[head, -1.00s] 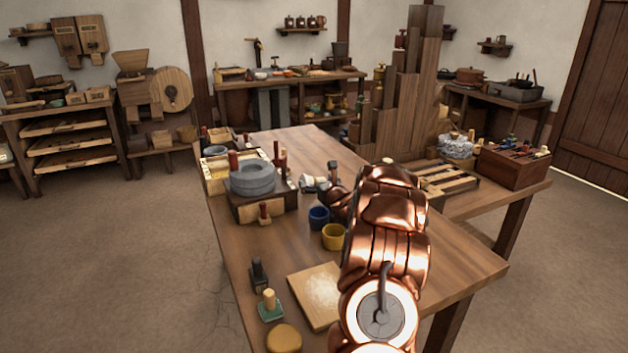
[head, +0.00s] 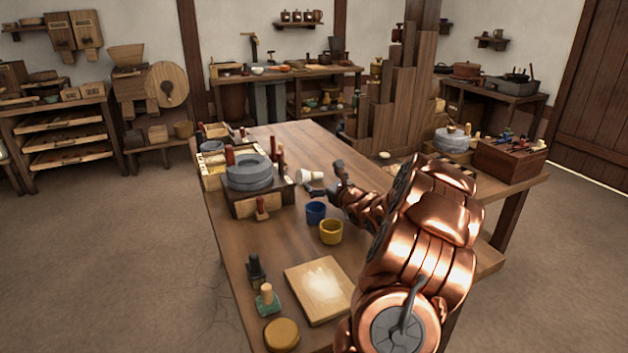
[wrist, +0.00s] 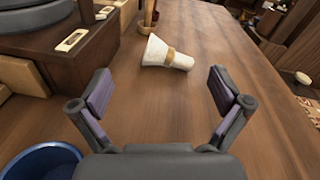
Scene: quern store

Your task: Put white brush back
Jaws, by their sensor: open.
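The white brush (head: 311,176) lies on its side on the wooden table, to the right of the quern. In the wrist view, the brush (wrist: 166,55) has a wide pale end to the left, a tan band in the middle and a narrower end to the right. My gripper (wrist: 160,84) is open and empty. Its two fingers stand apart to the left and right, with the brush ahead of them, beyond the tips and not touched. In the head view, my gripper (head: 329,178) is close by the brush, over the table.
The grey stone quern (head: 249,172) on its wooden box stands left of the brush. A blue cup (head: 315,213) and a yellow cup (head: 331,232) stand nearer. A floury board (head: 320,290) lies at the front. Tall wooden steps (head: 393,115) rise behind the right side.

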